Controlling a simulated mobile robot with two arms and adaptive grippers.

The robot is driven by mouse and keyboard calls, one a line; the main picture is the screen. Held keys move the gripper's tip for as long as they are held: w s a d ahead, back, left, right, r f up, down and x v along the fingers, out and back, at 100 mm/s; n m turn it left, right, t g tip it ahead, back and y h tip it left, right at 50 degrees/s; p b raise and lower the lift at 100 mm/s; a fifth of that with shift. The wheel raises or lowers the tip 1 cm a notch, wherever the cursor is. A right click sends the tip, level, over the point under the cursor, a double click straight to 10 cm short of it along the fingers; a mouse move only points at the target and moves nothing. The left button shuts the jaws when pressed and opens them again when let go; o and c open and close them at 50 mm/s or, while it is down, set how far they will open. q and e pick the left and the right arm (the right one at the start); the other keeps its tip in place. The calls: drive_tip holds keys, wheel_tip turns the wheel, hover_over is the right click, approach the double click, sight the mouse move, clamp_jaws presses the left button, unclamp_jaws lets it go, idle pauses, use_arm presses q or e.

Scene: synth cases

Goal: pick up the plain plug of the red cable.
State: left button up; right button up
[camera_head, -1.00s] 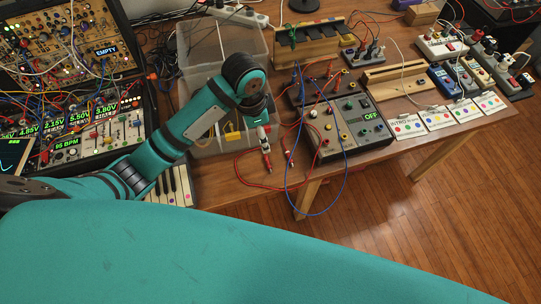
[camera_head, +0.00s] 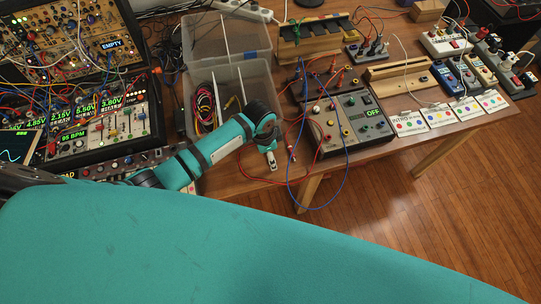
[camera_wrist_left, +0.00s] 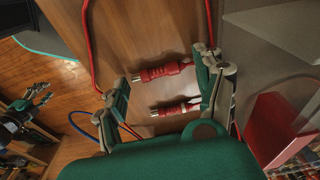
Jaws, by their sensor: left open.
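My left gripper (camera_head: 270,163) is over the wooden table, just in front of the clear bin. In the left wrist view its fingers (camera_wrist_left: 162,86) are spread apart. Two red plugs with metal tips lie between them, roughly parallel: an upper plug (camera_wrist_left: 166,72) and a lower plug (camera_wrist_left: 176,108). Their right ends are close to or partly behind the right finger. I cannot tell which one is plain. The red cable (camera_head: 284,137) loops on the table beside the gripper; red cable also shows at the upper left of the wrist view (camera_wrist_left: 91,40).
The clear bin (camera_head: 190,92) holds coiled cables (camera_head: 207,105). A grey panel (camera_head: 352,129) reading OFF stands right of the gripper, with a blue cable (camera_head: 345,180) hanging past the table's front edge. Synth modules (camera_head: 105,135) fill the left side.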

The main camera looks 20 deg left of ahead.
use_arm(q)
drive_tip(key=shift+f, duration=0.35)
drive_tip(key=shift+c, duration=0.4)
drive_tip(key=c, duration=0.6)
drive_tip(key=shift+r, duration=0.1)
